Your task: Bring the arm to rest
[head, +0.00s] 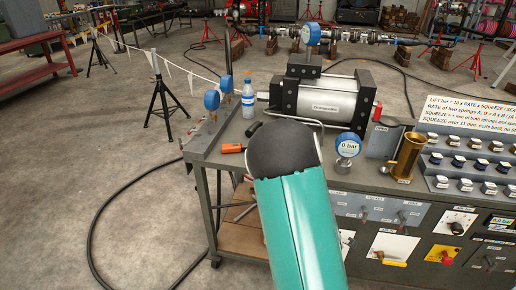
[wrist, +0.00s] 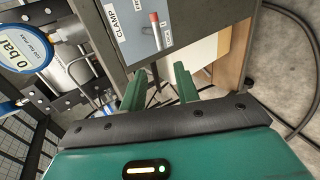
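My arm, teal with a dark rounded joint, rises from the bottom of the head view and reaches over the front left part of the workbench (head: 345,180). My gripper does not show in the head view; it is hidden behind the arm. In the wrist view my gripper (wrist: 160,82) has two green fingers standing apart with a gap between them and nothing held. Beyond the fingers are a panel edge with a CLAMP label (wrist: 112,22) and the bench's side. I cannot tell how close the fingers are to the panel.
A silver cylinder with black end blocks (head: 328,98) stands on the bench. Near it are a 0 bar gauge (head: 347,147), a brass cylinder (head: 408,155), a water bottle (head: 248,100) and an orange-handled tool (head: 232,148). A black hose (head: 92,225) crosses the open floor left.

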